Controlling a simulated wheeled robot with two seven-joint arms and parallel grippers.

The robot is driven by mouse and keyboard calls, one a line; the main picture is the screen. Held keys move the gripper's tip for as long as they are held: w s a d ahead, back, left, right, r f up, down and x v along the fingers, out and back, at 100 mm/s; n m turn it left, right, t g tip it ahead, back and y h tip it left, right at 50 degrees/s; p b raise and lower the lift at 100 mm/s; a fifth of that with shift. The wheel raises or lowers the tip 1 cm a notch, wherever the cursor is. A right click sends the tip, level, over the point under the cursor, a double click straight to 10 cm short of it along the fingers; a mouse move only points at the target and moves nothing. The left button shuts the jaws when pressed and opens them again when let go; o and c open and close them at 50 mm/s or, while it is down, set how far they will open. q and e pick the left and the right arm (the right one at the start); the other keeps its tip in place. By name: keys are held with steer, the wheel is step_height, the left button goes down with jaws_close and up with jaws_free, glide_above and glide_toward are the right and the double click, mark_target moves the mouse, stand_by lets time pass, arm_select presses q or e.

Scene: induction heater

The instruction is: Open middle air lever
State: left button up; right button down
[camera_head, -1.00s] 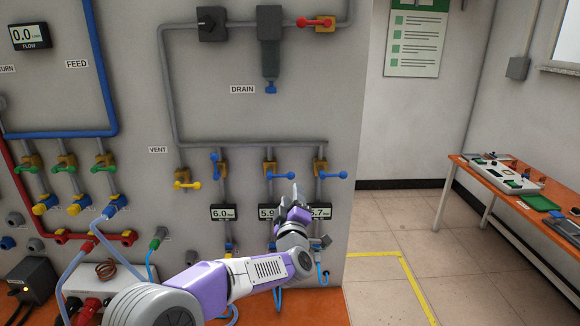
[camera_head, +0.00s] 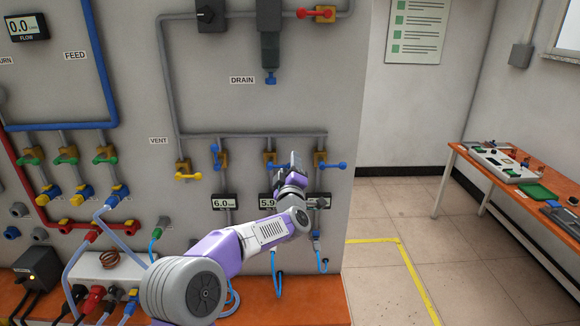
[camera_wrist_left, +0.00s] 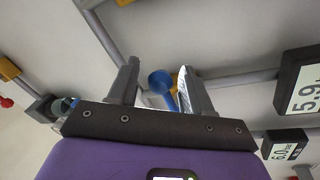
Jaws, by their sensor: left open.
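The middle air valve (camera_head: 269,157) is a yellow body on the grey pipe, between two other blue-lever valves. In the left wrist view a blue lever knob (camera_wrist_left: 161,82) sits between the open fingers of my left gripper (camera_wrist_left: 157,82), closer to the right-hand finger in the picture. I cannot tell whether a finger touches it. My right gripper is not in view.
The left air lever (camera_head: 215,151) stands upright; the right air lever (camera_head: 333,166) lies level. Pressure displays (camera_head: 224,202) are just below. A yellow vent lever (camera_head: 188,176) is further left. An orange table (camera_head: 510,194) stands right, beyond open floor.

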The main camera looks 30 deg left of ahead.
arm_select(q)
jaws_close()
